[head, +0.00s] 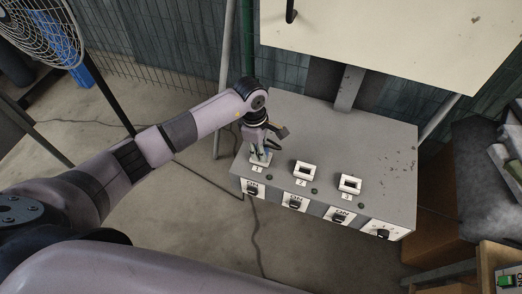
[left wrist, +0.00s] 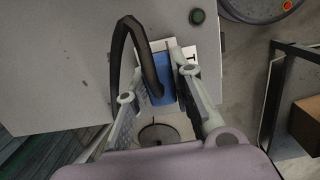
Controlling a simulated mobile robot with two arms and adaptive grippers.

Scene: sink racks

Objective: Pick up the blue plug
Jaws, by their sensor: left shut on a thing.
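The blue plug (left wrist: 160,78) shows in the left wrist view between the two fingers of my left gripper (left wrist: 163,92). The gripper is shut on it. A thick dark cable (left wrist: 118,45) curves up from the plug and loops to the left. In the head view my left gripper (head: 260,148) points down at the white socket marked 1 (head: 255,167) on the grey box (head: 325,140). The fingers hide most of the plug there. I cannot tell whether the plug is still seated in the socket. My right gripper is not in view.
Two more white sockets, 2 (head: 304,181) and 3 (head: 346,194), stand to the right on the box top. Switches (head: 295,203) line its front edge. A cream panel (head: 400,40) rises behind. A cable (head: 255,235) runs over the floor. A fan (head: 42,30) stands at upper left.

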